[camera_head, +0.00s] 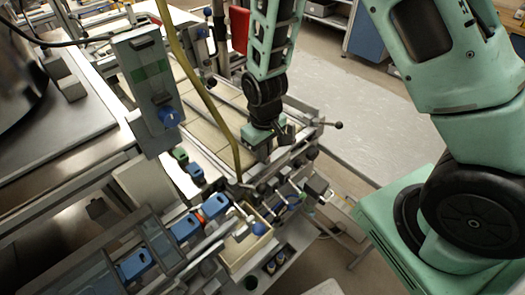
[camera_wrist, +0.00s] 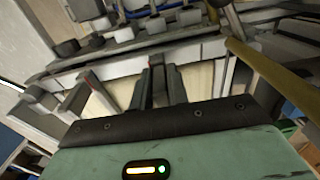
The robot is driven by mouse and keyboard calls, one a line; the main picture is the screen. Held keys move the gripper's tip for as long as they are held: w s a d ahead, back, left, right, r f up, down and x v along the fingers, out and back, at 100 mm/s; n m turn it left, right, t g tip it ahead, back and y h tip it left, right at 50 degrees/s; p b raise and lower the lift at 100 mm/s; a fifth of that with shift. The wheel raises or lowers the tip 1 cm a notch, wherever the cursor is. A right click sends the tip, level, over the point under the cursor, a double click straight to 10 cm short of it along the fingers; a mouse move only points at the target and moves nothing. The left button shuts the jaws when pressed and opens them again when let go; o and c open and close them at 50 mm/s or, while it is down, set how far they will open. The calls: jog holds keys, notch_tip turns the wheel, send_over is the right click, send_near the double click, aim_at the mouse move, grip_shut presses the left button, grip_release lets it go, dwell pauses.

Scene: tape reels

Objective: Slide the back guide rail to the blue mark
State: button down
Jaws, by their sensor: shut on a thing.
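My gripper (camera_head: 284,135) reaches down over the right end of a flat bed (camera_head: 203,128) with a beige surface. In the wrist view its two dark fingers (camera_wrist: 157,66) are close together, shut on what seems to be the back guide rail. A thin grey rail (camera_head: 231,104) runs lengthwise over the bed towards my gripper. The exact grip is hidden by the fingers and wrist. The beige bed also shows on both sides of the fingers in the wrist view (camera_wrist: 200,80). I cannot make out a blue mark on the bed for certain.
A yellow hose (camera_head: 207,98) hangs in front of the bed; a yellowish bar crosses the right of the wrist view (camera_wrist: 265,72). A control panel (camera_head: 150,80) with a blue knob stands left. Blue-handled parts (camera_head: 185,227) and a cream bin (camera_head: 236,252) lie in front.

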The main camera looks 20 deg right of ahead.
jog(key=c, duration=1.4)
grip_release()
jog(key=shift+o, duration=0.2)
notch_tip(320, 180, up, 17)
jog(key=b, duration=0.3)
jog(key=shift+r, duration=0.2)
